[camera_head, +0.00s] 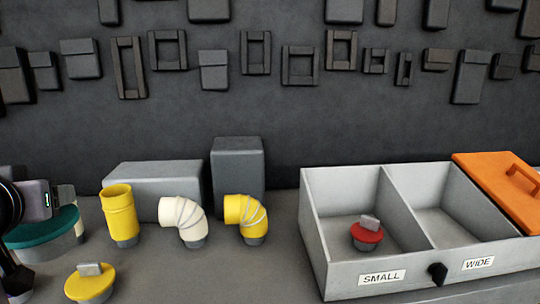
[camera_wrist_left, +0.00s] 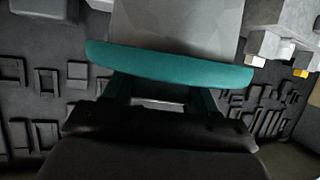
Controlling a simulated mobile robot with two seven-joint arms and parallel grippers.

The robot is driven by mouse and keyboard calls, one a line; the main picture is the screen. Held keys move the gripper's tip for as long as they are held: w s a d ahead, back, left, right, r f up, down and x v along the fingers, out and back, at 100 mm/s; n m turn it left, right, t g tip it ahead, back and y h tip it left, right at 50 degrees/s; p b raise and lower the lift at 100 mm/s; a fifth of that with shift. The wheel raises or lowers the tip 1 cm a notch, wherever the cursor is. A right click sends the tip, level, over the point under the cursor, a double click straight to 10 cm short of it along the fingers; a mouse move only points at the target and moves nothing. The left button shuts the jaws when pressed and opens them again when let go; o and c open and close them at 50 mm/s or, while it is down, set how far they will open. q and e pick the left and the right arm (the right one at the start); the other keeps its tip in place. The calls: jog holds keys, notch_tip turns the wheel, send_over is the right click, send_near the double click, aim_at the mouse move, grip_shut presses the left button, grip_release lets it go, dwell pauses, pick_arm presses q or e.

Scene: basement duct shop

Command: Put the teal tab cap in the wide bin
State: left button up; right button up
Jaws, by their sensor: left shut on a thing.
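The teal tab cap (camera_head: 42,229) is at the left edge of the head view, a teal disc with a pale grey plug below. My left gripper (camera_head: 48,199) is shut on its tab from above; whether the cap touches the bench is unclear. In the left wrist view the teal rim (camera_wrist_left: 170,66) spans the picture in front of the gripper (camera_wrist_left: 160,103). The wide bin (camera_head: 445,228) is the right compartment of a grey box, labelled WIDE; its visible part is empty. An orange lid (camera_head: 497,183) with a handle lies at its right side. My right gripper is not in view.
A red cap (camera_head: 367,234) sits in the SMALL compartment (camera_head: 322,220). A yellow cap (camera_head: 90,284), a yellow pipe (camera_head: 120,215), a cream elbow (camera_head: 184,220) and a yellow elbow (camera_head: 246,217) stand on the bench between my gripper and the box. Grey blocks (camera_head: 237,175) stand behind.

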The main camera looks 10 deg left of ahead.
pick_arm(q)
jog(key=shift+s+a+r, duration=0.2)
jog(key=shift+a+r, duration=0.3)
jog(key=shift+w+f, duration=0.2)
jog(key=shift+f, duration=0.25)
jog(key=d+f+m+t+h, duration=0.1)
jog(key=d+f+m+h, duration=0.35)
jog(key=f, duration=0.65)
jog(key=d+f+m+h, duration=0.35)
jog(key=d+f, duration=0.25)
jog(key=f, duration=0.6)
jog(key=d+n+y, duration=0.2)
jog(key=d, duration=0.6)
jog(key=shift+w+d+r+n+t, duration=0.2)
jog(key=shift+w+d+n+t, duration=0.1)
jog(key=shift+w, duration=0.05)
